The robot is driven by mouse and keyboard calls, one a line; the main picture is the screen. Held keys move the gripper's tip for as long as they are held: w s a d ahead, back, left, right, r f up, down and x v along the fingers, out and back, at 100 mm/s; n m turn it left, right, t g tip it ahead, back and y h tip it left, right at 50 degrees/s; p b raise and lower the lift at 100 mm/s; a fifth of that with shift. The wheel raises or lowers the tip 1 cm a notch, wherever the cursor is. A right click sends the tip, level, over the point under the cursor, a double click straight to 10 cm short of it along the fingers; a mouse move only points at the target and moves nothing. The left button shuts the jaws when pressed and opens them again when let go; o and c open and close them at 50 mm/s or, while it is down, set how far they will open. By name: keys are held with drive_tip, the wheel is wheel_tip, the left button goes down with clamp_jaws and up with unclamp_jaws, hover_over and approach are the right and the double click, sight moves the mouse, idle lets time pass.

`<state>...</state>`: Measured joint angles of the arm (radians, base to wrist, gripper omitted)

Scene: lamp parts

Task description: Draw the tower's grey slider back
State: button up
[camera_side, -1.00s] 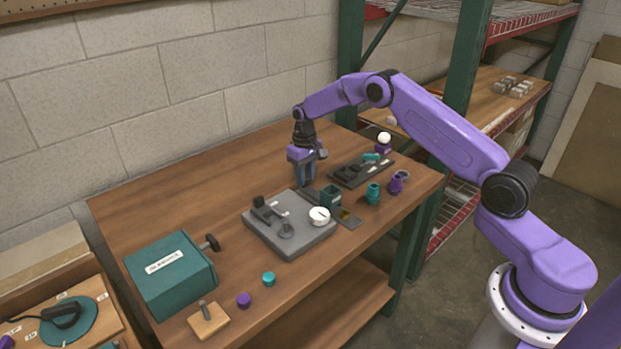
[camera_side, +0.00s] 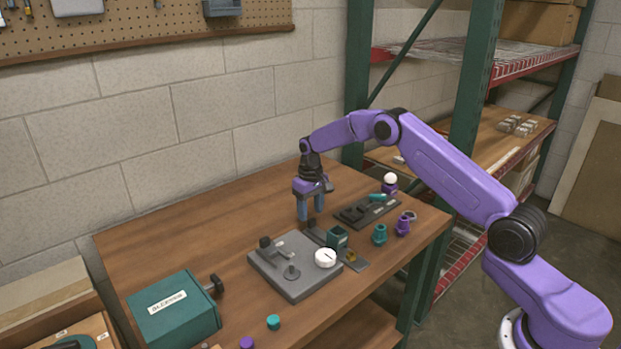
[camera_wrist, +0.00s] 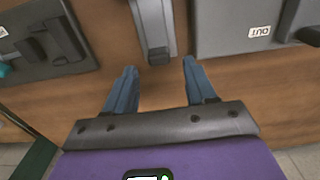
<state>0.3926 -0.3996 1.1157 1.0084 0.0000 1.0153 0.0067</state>
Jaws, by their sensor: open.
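The tower (camera_side: 338,237) is a small teal box standing on a narrow dark grey track on the table. A grey slider (camera_side: 314,232) lies at the track's back end, behind the tower. In the wrist view a grey bar with a darker end block (camera_wrist: 158,55), apparently the slider, points between my fingers. My gripper (camera_side: 311,218) points down at that back end. In the wrist view my gripper (camera_wrist: 159,68) is open, with one blue finger on each side of the bar's end and visible gaps. I cannot tell the fingers' height above the table.
The table's back left (camera_side: 200,225) is clear.

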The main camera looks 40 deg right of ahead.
wheel_tip(320, 180, up, 15)
drive_tip(key=shift+r, duration=0.15)
drive_tip(key=shift+a, duration=0.1)
idle(0.3)
drive_tip(key=s+a+r+n, duration=0.3)
drive_tip(key=s+a, duration=0.5)
drive_tip(key=s, duration=0.2)
drive_tip(key=s+a+r+n, duration=0.2)
drive_tip(key=s+a+n, duration=0.1)
drive_tip(key=s+a, duration=0.65)
drive_tip(key=s+d+f+n, duration=0.1)
drive_tip(key=s+d+n, duration=0.1)
drive_tip(key=s, duration=0.7)
drive_tip(key=s+d+f+n, duration=0.1)
drive_tip(key=s+d+n, duration=0.1)
drive_tip(key=s, duration=0.7)
drive_tip(key=s+d+f+n, duration=0.2)
drive_tip(key=s+d, duration=0.1)
drive_tip(key=s, duration=0.7)
drive_tip(key=shift+d+n, duration=0.3)
